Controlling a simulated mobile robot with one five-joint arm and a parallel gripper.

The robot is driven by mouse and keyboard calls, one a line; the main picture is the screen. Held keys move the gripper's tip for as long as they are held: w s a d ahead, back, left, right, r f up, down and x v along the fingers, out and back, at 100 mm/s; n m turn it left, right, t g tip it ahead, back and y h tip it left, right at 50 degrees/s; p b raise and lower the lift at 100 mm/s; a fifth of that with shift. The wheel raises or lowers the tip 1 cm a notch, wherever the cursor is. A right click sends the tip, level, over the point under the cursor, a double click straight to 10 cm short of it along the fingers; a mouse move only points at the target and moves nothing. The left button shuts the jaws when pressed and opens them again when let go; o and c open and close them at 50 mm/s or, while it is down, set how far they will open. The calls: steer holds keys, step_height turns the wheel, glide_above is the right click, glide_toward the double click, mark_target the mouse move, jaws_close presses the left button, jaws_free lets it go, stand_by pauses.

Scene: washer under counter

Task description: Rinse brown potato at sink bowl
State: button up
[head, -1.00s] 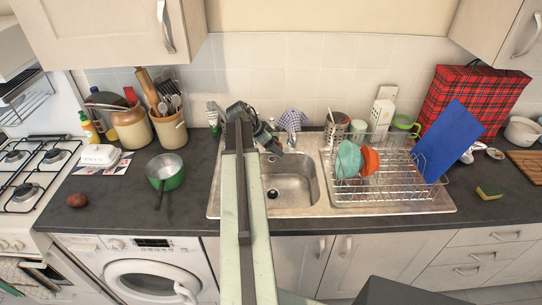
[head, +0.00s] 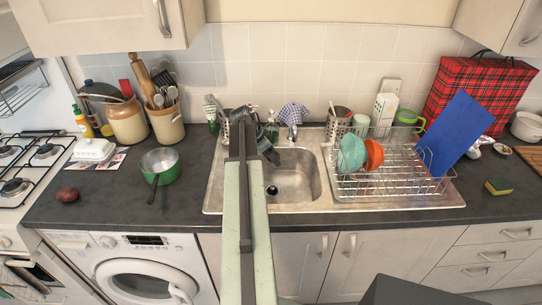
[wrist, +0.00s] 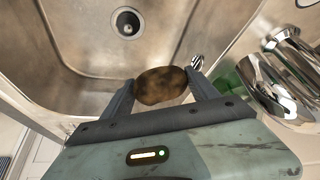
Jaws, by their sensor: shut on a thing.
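In the wrist view a brown potato (wrist: 161,86) sits between the two fingers of my gripper (wrist: 160,95), which is shut on it. The sink bowl (wrist: 75,50) is below and beyond it, with its drain (wrist: 126,23) at the top. In the head view my arm reaches over the left side of the sink bowl (head: 300,182), and my gripper (head: 270,158) is at the bowl's back left. The potato is hidden there. The tap (head: 292,135) stands behind the bowl; chrome tap parts (wrist: 285,75) show at the right in the wrist view. I see no water running.
A reddish potato (head: 68,195) lies on the left counter near a green saucepan (head: 163,172). A dish rack (head: 390,188) with bowls and a blue board (head: 450,135) stands right of the bowl. A sponge (head: 498,187) lies farther right.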

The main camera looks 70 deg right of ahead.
mark_target(276, 152)
step_height(276, 152, down, 13)
steer(key=b, duration=1.2)
steer(key=shift+r, duration=0.2)
stand_by(1.8)
step_height(276, 152, up, 18)
steer(key=p, duration=1.8)
stand_by(1.6)
